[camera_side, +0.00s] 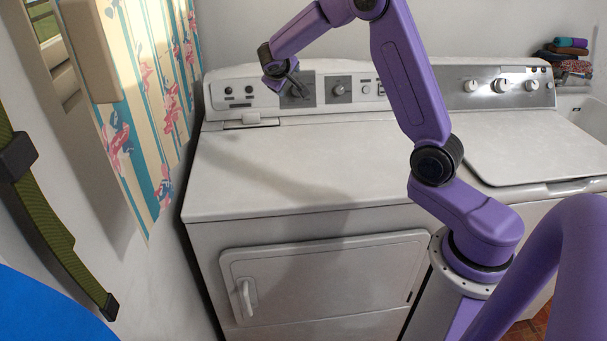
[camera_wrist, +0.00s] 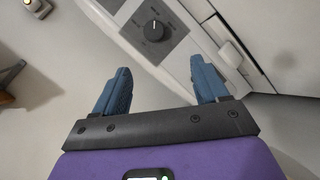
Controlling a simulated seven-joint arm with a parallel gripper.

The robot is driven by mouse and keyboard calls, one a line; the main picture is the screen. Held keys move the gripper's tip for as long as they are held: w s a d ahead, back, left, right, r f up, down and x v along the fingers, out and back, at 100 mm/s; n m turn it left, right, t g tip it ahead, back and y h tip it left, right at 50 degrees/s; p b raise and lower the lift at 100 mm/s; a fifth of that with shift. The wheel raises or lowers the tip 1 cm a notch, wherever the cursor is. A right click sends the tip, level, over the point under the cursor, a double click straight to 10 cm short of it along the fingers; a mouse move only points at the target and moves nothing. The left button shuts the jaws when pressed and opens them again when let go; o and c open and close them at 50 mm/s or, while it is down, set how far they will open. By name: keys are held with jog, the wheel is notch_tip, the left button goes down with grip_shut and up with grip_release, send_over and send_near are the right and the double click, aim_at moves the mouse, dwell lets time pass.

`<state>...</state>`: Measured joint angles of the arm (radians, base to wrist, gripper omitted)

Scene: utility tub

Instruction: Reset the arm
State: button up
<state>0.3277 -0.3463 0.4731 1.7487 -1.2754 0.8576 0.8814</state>
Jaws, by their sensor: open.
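My gripper (camera_side: 290,86) hangs in front of the control panel of the left white machine, above the back of its top. In the wrist view my gripper (camera_wrist: 160,88) shows two blue fingers spread wide apart with nothing between them. A dark dial (camera_wrist: 154,30) on the panel lies beyond the gap between the fingers. In the side view my purple arm bends up from the right, over the machines, and back down to the left. I cannot tell from the frames whether the fingers touch the panel.
The left machine (camera_side: 300,165) has a clear flat top and a closed front door (camera_side: 325,275). A second machine (camera_side: 530,140) with several knobs stands to the right. Folded cloths (camera_side: 568,58) are stacked at the back right. A floral curtain (camera_side: 150,90) hangs at the left wall.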

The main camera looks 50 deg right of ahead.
jog(key=s+a+f+n+g+y, duration=0.15)
jog(key=s+a+n+y, duration=0.45)
jog(key=s+a, duration=1.25)
jog(key=s+a+f+n+g+y, duration=0.1)
jog(key=s+a+n+g+y, duration=0.1)
jog(key=s, duration=1)
jog(key=s+a+f+n+g+y, duration=0.1)
jog(key=s+n, duration=0.3)
jog(key=s, duration=0.8)
jog(key=shift+s+a+f+g+y, duration=0.3)
jog(key=shift+a+y, duration=0.2)
jog(key=shift+a, duration=0.3)
jog(key=shift+w, duration=0.15)
